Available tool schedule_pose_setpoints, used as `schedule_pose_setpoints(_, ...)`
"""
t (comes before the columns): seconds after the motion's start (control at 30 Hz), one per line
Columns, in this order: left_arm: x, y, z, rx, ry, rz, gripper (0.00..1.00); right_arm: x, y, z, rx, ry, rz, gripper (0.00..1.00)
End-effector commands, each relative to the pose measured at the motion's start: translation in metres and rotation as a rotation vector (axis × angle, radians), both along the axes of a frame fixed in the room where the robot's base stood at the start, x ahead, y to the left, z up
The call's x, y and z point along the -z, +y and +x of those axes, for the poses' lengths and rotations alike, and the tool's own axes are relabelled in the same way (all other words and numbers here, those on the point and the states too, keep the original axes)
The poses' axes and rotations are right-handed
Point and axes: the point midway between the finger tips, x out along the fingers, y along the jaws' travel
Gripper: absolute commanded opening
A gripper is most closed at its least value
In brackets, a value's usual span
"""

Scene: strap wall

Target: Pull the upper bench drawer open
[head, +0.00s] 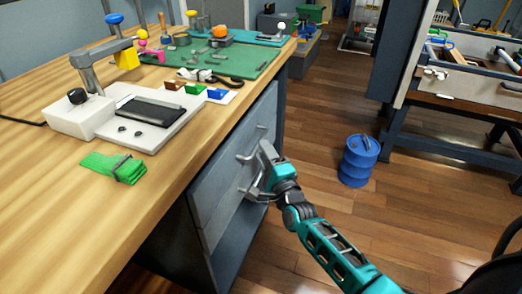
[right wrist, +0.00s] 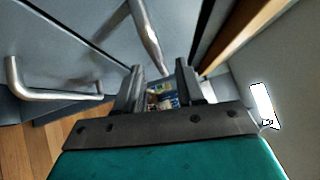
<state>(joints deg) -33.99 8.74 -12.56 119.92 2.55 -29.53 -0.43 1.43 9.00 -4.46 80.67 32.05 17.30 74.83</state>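The upper bench drawer (head: 222,168) is a grey panel under the wooden bench top. Its bar handle (head: 248,153) stands out from the front. In the right wrist view this handle (right wrist: 146,35) slants down, with its near end between the fingertips. My right gripper (head: 260,172) is at the drawer front, its fingers spread; they also show in the right wrist view (right wrist: 159,75). I cannot tell whether either finger touches the bar. A second handle (right wrist: 14,85) is at the left of the wrist view. The drawer looks shut or nearly so. My left gripper is not in view.
The bench top (head: 60,215) carries a white device (head: 130,118), a green strap bundle (head: 113,167) and a green mat (head: 225,58). A blue drum (head: 359,160) stands on the wooden floor to the right. The floor between drum and bench is clear except for my arm.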

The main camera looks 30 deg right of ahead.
Motion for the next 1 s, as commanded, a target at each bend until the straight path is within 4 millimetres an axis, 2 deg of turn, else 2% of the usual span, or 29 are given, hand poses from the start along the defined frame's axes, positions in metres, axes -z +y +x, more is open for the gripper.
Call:
schedule_pose_setpoints(0.1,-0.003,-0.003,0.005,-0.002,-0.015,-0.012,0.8,-0.001,-0.001,0.015,0.001,-0.002,0.001,0.38)
schedule_pose_setpoints(0.2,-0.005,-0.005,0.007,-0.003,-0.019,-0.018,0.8,-0.002,-0.001,0.022,0.001,0.0,0.001,0.38)
schedule_pose_setpoints(0.57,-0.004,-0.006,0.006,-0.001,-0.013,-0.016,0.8,-0.003,-0.002,0.026,0.0,0.0,0.001,0.38)
schedule_pose_setpoints(0.9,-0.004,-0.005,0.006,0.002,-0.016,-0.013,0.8,-0.003,-0.002,0.025,0.0,0.0,0.001,0.06)
schedule_pose_setpoints(1.0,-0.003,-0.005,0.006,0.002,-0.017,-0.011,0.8,-0.003,-0.002,0.025,0.0,0.0,0.001,0.0)
